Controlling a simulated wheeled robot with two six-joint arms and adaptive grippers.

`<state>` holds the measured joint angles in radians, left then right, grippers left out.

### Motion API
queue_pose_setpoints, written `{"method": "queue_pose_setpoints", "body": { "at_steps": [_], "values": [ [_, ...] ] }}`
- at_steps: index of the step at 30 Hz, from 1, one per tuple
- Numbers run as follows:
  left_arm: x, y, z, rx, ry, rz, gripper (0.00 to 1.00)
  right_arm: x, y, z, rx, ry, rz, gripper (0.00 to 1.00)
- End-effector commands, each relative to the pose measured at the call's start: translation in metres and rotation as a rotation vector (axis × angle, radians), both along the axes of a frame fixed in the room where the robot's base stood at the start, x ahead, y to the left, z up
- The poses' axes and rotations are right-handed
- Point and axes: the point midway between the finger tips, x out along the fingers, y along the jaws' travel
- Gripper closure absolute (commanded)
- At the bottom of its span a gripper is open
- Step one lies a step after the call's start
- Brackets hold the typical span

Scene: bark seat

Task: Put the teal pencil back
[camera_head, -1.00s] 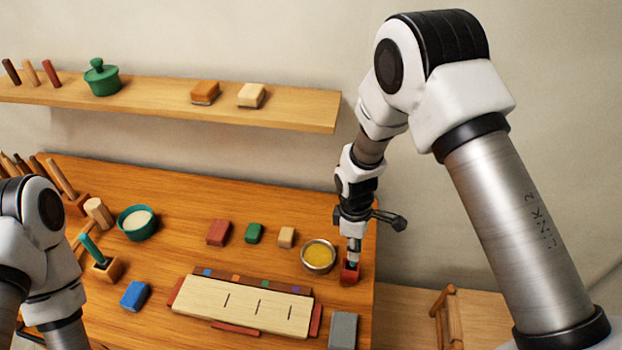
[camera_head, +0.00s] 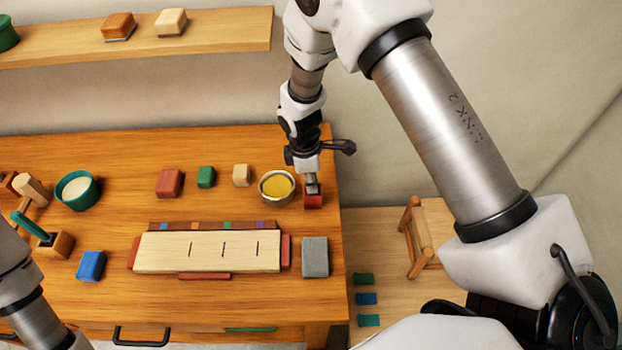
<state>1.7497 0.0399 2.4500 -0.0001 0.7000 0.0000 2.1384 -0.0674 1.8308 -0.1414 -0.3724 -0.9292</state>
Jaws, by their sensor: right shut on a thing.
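My right gripper (camera_head: 312,186) points down at the back right of the table, just right of the bowl of yellow stuff. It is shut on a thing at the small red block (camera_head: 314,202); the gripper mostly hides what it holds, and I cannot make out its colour. The block stands on the table directly under the fingers. A teal stick (camera_head: 29,225) leans in a small wooden holder (camera_head: 60,243) at the left; I cannot tell if it is a pencil. Part of my left arm shows at the lower left, its gripper out of the picture.
The metal bowl of yellow stuff (camera_head: 277,188) stands close beside my right gripper. A pale board (camera_head: 208,251) lies mid-table, with a grey block (camera_head: 315,257) at its right. Red, green and tan blocks stand behind it. A shelf (camera_head: 228,32) runs above.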

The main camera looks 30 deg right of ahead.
Motion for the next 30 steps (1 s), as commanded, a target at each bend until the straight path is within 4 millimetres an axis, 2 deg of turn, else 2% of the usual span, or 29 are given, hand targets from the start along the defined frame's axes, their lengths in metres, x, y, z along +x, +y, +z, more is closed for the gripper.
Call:
{"method": "queue_pose_setpoints", "body": {
  "at_steps": [26,27,29,30],
  "values": [
    [0.0001,0.0,-0.0039,0.0,0.0,0.0,0.6,-0.0001,0.0,-0.0066,0.0,0.0,0.0,1.0],
    [0.0002,0.0,-0.0038,0.0,0.0,0.0,0.6,0.0,0.0,-0.0067,0.0,0.0,0.0,0.8],
    [0.0001,0.0,-0.0035,0.0,0.0,0.0,0.6,0.0,-0.0001,-0.0063,0.0,0.0,0.0,0.59],
    [0.0001,0.0,-0.0035,0.0,0.0,0.0,0.6,-0.0001,0.0,-0.0062,0.0,0.0,0.0,0.55]
  ]
}}
